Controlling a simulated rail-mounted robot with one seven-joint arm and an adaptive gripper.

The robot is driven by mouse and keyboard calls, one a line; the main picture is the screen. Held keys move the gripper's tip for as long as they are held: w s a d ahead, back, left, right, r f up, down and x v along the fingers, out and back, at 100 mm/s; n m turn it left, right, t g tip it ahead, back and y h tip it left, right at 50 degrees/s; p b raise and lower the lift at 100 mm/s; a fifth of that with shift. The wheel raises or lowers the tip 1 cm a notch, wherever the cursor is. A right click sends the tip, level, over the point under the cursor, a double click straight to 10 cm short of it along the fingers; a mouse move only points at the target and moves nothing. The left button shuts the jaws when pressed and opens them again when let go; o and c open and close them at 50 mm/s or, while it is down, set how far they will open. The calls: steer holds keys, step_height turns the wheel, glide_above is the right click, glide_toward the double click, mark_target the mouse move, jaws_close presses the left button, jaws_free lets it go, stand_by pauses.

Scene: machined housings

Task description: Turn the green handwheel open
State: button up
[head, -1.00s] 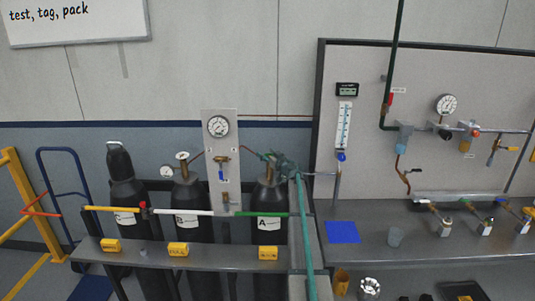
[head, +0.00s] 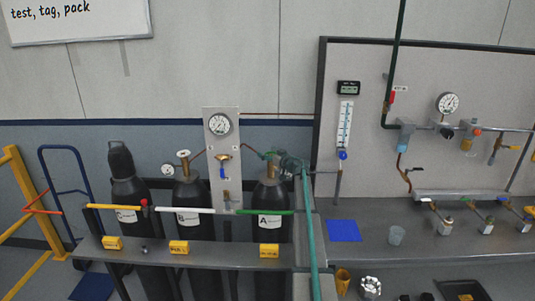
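The green handwheel (head: 270,154) sits on top of the black gas cylinder labelled A (head: 272,225), the one furthest right in the rack. Only a small part of the wheel shows. My gripper (head: 284,160) is small and dark at the wheel's right side, at the end of my teal arm. It overlaps the wheel's right edge in the head view. I cannot tell whether it touches the wheel, or whether its fingers are open or shut.
Cylinder B (head: 190,222) and a capped cylinder (head: 125,190) stand to the left, behind a rail with yellow, white and green parts. A gauge panel (head: 222,180) stands between B and A. A bench (head: 430,235) with piping lies to the right.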

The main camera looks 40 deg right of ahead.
steer(key=s, duration=1.2)
steer(key=shift+d, duration=0.45)
